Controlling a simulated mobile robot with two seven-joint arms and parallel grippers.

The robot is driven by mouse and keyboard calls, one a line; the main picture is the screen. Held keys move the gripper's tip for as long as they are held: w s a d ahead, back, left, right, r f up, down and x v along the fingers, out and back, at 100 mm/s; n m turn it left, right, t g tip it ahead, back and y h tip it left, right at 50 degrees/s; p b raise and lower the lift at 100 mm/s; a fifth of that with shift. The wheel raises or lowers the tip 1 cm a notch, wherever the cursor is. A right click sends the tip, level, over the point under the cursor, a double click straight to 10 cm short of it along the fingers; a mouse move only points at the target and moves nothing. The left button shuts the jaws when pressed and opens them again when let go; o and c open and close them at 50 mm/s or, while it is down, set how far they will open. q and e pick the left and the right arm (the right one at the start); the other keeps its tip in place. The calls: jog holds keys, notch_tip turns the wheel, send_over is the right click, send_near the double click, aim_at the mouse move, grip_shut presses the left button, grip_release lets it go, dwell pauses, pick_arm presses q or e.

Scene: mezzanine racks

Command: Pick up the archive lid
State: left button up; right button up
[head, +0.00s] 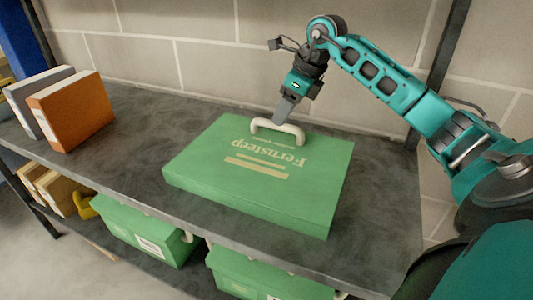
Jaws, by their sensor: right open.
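The archive lid (230,175) is a flat green slab with upside-down "Fernsteep" lettering. It lies on the dark grey upper shelf, with a cream handle (299,135) at its far edge. My right gripper (283,112) points down at the handle, and its fingertips are close to or within the handle's loop. The jaws are open; the fingers overlap in this view, and I cannot tell whether they touch the handle. My left gripper does not show.
An orange binder (78,112) and a grey one (28,98) stand at the shelf's left. Green boxes (140,228) sit on the lower shelf. A block wall (180,45) is behind, and a dark rack post (447,55) rises at right. The shelf between binders and lid is clear.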

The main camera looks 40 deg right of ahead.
aim_at(277, 129)
jog(key=shift+d+b+x, duration=0.2)
jog(key=shift+x, duration=1.35)
jog(key=shift+d+b+x, duration=0.15)
jog(key=shift+b+x, duration=0.05)
jog(key=shift+x, duration=1.3)
jog(key=shift+w+f, duration=0.15)
jog(key=shift+c, duration=0.2)
grip_shut()
